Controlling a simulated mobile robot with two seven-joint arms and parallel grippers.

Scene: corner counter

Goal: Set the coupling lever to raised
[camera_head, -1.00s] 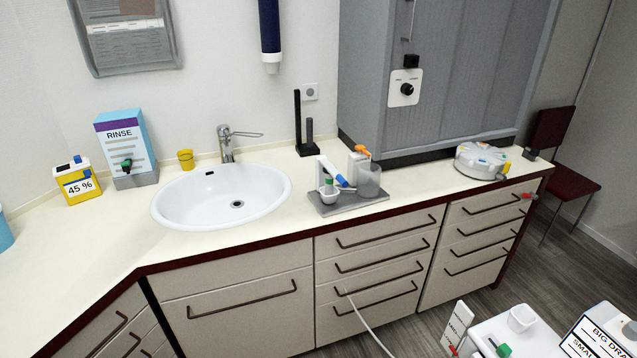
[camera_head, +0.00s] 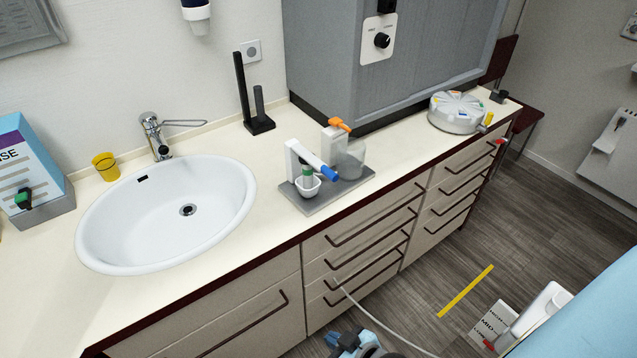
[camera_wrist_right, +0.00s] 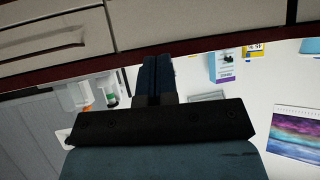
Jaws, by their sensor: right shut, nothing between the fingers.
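Nothing in view is labelled as the coupling lever, so I cannot tell which part it is. A white lever arm with a blue tip (camera_head: 328,173) slants down to the right from a white post on a grey base plate (camera_head: 340,192) on the counter. A small red handle (camera_head: 500,141) sticks out at the counter's right end. Another red lever (camera_head: 489,345) is low at the right beside a plate marked MID. My right gripper (camera_head: 350,343) is at the bottom edge, below the drawers and apart from these; its fingers (camera_wrist_right: 154,75) are shut and empty. My left gripper is out of view.
On the counter are the sink (camera_head: 165,215), a yellow cup (camera_head: 105,166), a black stand (camera_head: 258,122) and a round white device (camera_head: 456,113). A grey cabinet (camera_head: 390,70) rises behind. Drawer handles jut from the front. Floor is open at the right; a light-blue surface (camera_head: 590,320) fills the lower right.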

